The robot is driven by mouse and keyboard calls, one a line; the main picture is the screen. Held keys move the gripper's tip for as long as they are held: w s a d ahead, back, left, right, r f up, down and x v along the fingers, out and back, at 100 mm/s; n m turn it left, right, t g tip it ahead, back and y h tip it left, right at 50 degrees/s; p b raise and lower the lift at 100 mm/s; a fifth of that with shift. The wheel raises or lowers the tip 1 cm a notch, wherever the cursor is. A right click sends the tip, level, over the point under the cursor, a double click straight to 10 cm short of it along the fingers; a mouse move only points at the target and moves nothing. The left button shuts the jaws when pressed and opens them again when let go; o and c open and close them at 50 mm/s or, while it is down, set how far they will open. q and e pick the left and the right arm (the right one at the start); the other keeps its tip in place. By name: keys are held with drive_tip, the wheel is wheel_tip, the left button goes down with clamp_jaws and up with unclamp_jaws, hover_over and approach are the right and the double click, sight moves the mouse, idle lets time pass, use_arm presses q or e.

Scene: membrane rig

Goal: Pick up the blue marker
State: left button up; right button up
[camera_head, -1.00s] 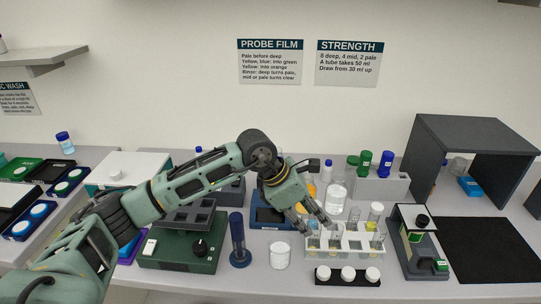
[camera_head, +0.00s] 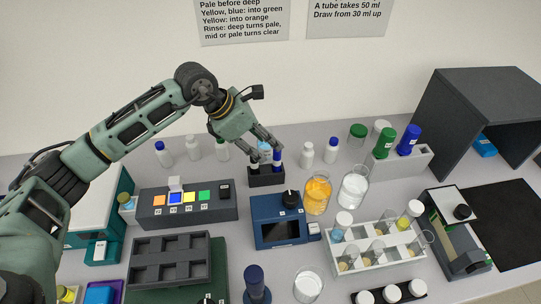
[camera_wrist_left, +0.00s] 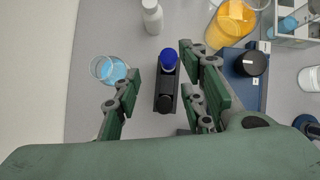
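The blue-capped marker (camera_head: 277,158) stands upright in a small black holder (camera_head: 266,178) behind the blue device. In the left wrist view the blue cap (camera_wrist_left: 170,57) shows from above, with a black-capped marker (camera_wrist_left: 165,103) in the same holder (camera_wrist_left: 175,78). My left gripper (camera_head: 268,154) is open over the holder. In the left wrist view its fingers (camera_wrist_left: 160,75) stand apart on either side of the holder, with nothing visibly held. The black-capped marker (camera_head: 254,160) is partly covered by a finger in the head view. My right gripper is not in view.
A beaker of blue liquid (camera_wrist_left: 116,70) stands close outside the left finger in the wrist view. A white bottle (camera_wrist_left: 152,16) is beyond the holder. An orange-filled beaker (camera_head: 317,194) and the blue device (camera_head: 268,232) stand close to the right and front.

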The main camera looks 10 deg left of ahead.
sight(277, 157)
use_arm(q)
drive_tip(key=p+x, duration=0.1)
drive_tip(key=x, duration=0.1)
drive_tip(key=p+x, duration=0.1)
drive_tip(key=x, duration=0.1)
drive_tip(key=s+p+x, duration=0.1)
drive_tip(key=x, duration=0.1)
drive_tip(key=shift+d+p, duration=0.3)
drive_tip(key=shift+w+d+f, duration=0.15)
drive_tip(key=shift+d+f, duration=0.1)
drive_tip(key=shift+f, duration=0.25)
drive_tip(key=c, duration=0.9)
